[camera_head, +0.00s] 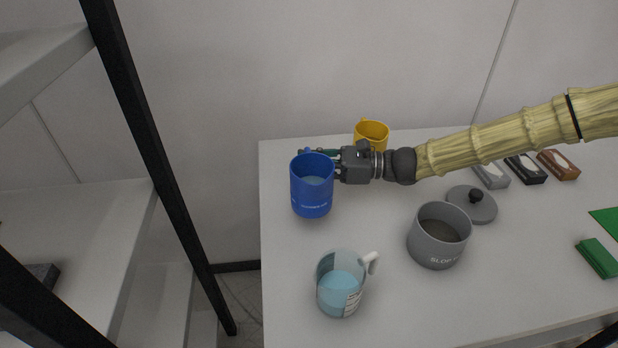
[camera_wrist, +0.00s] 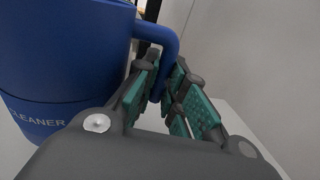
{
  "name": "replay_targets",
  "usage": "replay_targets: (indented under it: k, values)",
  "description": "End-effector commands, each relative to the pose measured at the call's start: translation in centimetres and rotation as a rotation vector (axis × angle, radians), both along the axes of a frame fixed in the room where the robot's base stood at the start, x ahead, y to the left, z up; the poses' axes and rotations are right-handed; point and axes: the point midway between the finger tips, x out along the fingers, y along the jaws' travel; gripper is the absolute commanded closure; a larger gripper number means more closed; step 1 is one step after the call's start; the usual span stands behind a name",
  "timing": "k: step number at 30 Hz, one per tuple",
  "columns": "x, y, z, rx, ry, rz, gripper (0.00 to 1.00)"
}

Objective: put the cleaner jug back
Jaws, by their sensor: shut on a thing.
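The blue cleaner jug (camera_head: 312,192) is at the left of the white table in the head view, upright, with pale liquid showing inside. In the wrist view the jug (camera_wrist: 62,60) fills the upper left, with part of the word "CLEANER" on its side. My gripper (camera_head: 338,165) reaches in from the right. In the wrist view its green-padded fingers (camera_wrist: 165,95) are shut on the jug's handle (camera_wrist: 166,50). I cannot tell for sure whether the jug's base touches the table.
A yellow jug (camera_head: 371,136) stands behind my gripper. A clear jug of blue liquid (camera_head: 340,285) and a grey slop pot (camera_head: 439,237) stand in front, with a grey lid (camera_head: 473,204) beside the pot. Boxes (camera_head: 525,168) lie at right. A black-framed shelf (camera_head: 135,130) stands left.

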Motion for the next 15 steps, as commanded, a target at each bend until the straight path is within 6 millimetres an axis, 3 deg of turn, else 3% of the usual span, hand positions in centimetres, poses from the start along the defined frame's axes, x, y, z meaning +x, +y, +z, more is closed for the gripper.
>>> replay_targets:
  k: [5, 15]
  values:
    - [0.0, 0.0, -0.7, 0.002, -0.001, 0.0, 1.0]
    - [-0.1, 0.0, -4.0, 0.001, -0.002, 0.0, 1.0]
